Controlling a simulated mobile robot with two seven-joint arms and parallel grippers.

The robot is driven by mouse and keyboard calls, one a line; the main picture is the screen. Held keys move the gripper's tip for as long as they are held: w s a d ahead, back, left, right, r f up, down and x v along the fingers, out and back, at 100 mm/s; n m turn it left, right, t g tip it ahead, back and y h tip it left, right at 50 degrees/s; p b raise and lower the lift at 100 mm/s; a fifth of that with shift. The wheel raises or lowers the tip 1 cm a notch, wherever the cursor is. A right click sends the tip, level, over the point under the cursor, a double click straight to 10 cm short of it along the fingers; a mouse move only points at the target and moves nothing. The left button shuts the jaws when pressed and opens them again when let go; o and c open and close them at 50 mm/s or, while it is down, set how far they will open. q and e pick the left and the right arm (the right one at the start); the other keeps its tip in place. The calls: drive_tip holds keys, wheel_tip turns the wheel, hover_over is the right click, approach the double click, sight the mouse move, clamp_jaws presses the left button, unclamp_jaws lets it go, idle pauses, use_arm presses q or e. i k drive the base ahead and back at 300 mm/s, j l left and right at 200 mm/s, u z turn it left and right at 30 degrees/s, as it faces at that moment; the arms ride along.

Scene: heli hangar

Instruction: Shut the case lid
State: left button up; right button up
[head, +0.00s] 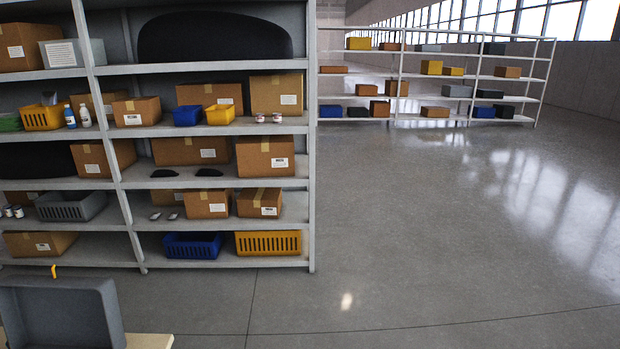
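A grey case (62,315) shows at the bottom left of the head view, cut off by the picture's lower and left edges. The visible part looks like its raised lid, standing up with a hollow inner side towards me. A small yellow piece (54,271) sticks up at its top edge. The case's lower part is out of view. Neither of my grippers is in view.
A pale tabletop edge (150,341) shows beside the case. Behind stands a tall grey shelf (312,200) with cartons and bins. Another shelf (398,90) stands far back. The grey floor (430,240) to the right is clear.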

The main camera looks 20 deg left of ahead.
sight(54, 311)
drive_tip(key=i+j+u, duration=0.1)
drive_tip(key=i+u, duration=0.3)
drive_tip(key=i, duration=0.35)
drive_tip(key=i+l+u, duration=0.15)
drive_tip(key=i+u, duration=0.3)
drive_tip(key=i, duration=0.25)
drive_tip(key=i+u, duration=0.3)
drive_tip(key=u, duration=0.2)
drive_tip(key=i+l+u, duration=0.1)
drive_tip(key=i+u, duration=0.2)
drive_tip(key=u, duration=0.15)
drive_tip(key=i+l+u, duration=0.2)
drive_tip(key=u, duration=0.3)
drive_tip(key=i+u, duration=0.15)
drive_tip(key=u, duration=0.25)
drive_tip(key=i+l+u, duration=0.1)
drive_tip(key=u, duration=0.3)
drive_tip(key=i+l+u, duration=0.15)
drive_tip(key=u, duration=0.25)
drive_tip(key=l+u, duration=0.15)
drive_tip(key=u, duration=0.2)
drive_tip(key=i+l+u, duration=0.25)
drive_tip(key=u, duration=0.15)
drive_tip(key=i+l+u, duration=0.2)
drive_tip(key=l+u, duration=0.2)
